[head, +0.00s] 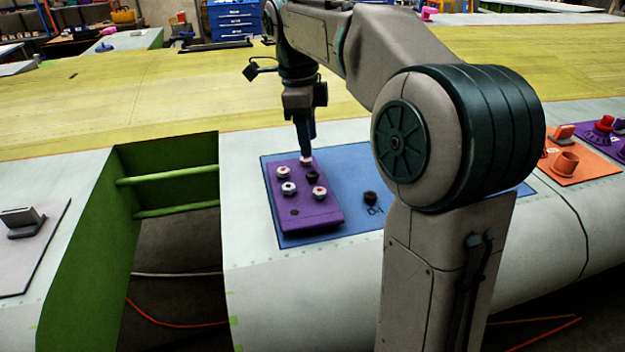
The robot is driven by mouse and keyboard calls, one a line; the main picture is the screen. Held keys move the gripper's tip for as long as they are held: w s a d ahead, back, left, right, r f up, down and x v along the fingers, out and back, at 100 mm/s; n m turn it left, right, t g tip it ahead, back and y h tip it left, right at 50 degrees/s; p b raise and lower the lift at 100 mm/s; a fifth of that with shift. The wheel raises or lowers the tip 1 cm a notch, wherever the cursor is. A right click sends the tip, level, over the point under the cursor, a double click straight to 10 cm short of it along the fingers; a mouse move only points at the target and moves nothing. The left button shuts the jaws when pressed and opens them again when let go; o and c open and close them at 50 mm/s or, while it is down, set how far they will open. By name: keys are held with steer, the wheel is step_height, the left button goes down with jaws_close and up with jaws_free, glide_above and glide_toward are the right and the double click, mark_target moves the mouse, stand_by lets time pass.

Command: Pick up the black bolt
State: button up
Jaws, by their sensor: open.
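A black bolt (370,198) stands on the blue mat (345,165), right of the purple block (328,218). A second dark, bolt-like piece (312,177) sits in the purple block among several white-topped pieces with red centres, such as this one (283,172). My gripper (307,152) points down over the far edge of the purple block, behind the second dark piece. Its fingers are seen edge-on, right at a white-and-red piece (306,160) that they partly hide. I cannot tell whether they touch it. The gripper is open.
A dark round hole (295,212) shows near the block's front. Left of the mat is a green-walled gap (170,180) in the wing. An orange mat (585,168) with red and orange parts lies at right. My arm hides the blue mat's right part.

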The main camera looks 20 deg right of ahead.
mark_target(312, 173)
steer(key=shift+s+d+f, duration=0.1)
steer(key=shift+d+f, duration=0.05)
steer(key=shift+f, duration=1.85)
steer(key=shift+s+d+f, duration=0.1)
steer(key=shift+d+f, duration=0.05)
steer(key=shift+f, duration=1.8)
steer(key=c, duration=1.1)
